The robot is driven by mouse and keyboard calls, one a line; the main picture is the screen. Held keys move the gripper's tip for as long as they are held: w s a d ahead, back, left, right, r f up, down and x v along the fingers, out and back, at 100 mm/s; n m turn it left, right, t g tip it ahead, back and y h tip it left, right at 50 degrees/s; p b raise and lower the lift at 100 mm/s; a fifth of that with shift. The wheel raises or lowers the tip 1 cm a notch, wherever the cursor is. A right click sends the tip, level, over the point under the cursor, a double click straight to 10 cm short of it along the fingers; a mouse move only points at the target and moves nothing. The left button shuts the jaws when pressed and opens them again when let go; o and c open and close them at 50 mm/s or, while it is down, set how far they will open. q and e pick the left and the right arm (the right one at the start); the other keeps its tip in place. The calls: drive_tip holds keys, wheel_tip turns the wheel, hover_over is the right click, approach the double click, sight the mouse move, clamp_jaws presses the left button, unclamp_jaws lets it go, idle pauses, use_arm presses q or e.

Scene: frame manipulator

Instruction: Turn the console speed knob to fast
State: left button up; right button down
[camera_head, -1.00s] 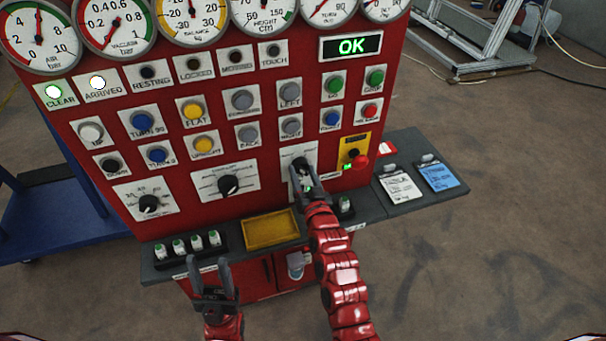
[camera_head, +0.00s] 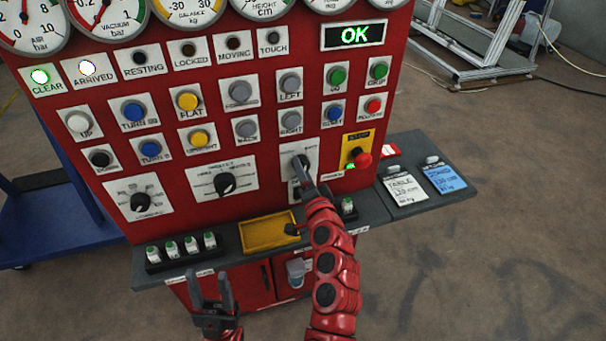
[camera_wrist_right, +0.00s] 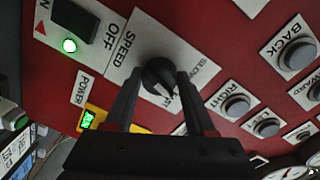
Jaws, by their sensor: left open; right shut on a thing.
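The console speed knob (camera_wrist_right: 158,74) is a round black knob on a white plate (camera_wrist_right: 128,52) marked SPEED and SLOW in the right wrist view. A pale mark on it faces the side where a label is partly hidden by a finger. My right gripper (camera_wrist_right: 158,84) is shut on the knob, one finger on each side. In the head view the right gripper (camera_head: 306,174) reaches the same plate on the red console (camera_head: 270,185) and covers much of it. My left gripper (camera_head: 211,282) is open and empty, in front of the console's lower left.
Two other black knobs, the middle one (camera_head: 225,184) and the left one (camera_head: 139,202), sit left of the speed knob. A red stop button (camera_head: 362,160) is close on the right. A yellow tray (camera_head: 268,236) lies on the ledge below. Several push buttons fill the panel above.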

drive_tip(key=shift+r+m, duration=0.1)
drive_tip(key=shift+m, duration=1.8)
drive_tip(key=shift+c, duration=1.2)
unclamp_jaws()
